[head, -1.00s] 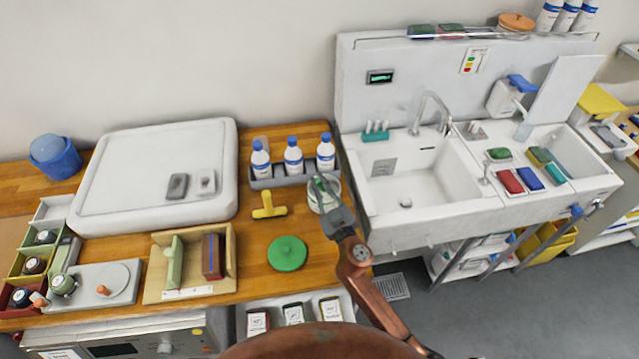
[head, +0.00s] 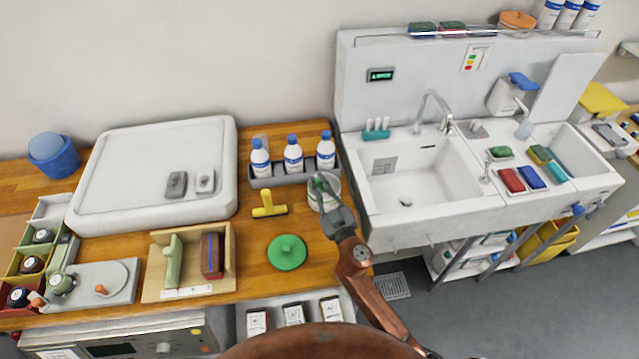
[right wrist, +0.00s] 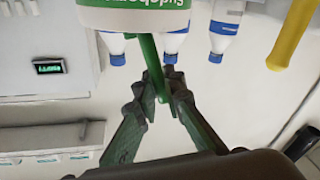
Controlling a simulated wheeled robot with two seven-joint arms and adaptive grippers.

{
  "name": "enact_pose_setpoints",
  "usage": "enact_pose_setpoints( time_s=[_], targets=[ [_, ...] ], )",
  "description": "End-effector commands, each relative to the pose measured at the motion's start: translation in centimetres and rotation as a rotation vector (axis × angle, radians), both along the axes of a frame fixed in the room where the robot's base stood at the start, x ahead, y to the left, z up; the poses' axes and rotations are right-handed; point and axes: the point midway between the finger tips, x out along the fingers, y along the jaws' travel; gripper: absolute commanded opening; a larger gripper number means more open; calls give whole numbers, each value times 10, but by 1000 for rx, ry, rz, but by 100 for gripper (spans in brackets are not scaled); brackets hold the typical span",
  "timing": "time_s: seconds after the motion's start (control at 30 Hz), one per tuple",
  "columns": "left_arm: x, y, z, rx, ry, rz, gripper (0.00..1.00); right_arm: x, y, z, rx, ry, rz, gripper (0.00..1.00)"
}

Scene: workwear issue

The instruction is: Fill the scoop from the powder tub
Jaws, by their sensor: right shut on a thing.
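The white powder tub (head: 331,203) stands at the right end of the wooden counter, beside the sink. Its label shows upside down in the right wrist view (right wrist: 125,18). My right gripper (head: 321,186) is over the tub's mouth. In the right wrist view (right wrist: 163,88) its fingers are shut on the green handle of the scoop (right wrist: 151,56). The handle sticks out past the tub's rim; the scoop's bowl is hidden, and I cannot see the powder. A round green lid (head: 287,252) lies on the counter in front of the tub. My left gripper is out of view.
Blue-capped bottles (head: 293,155) stand in a grey rack behind the tub. A yellow squeegee-like tool (head: 268,206) lies left of it. The sink (head: 425,190) is close on the right. A wooden box (head: 193,262) stands farther left.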

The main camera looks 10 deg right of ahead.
Motion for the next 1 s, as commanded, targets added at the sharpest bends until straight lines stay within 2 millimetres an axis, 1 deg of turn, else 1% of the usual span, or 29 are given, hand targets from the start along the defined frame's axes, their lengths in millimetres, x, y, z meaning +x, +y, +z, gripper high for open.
enact_pose_setpoints(
  time_s=[0.57,1.0],
  targets=[
    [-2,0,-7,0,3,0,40,0,0,-7,1,0,0,0],
    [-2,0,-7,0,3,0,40,0,0,-8,3,2,0,0]
  ],
)
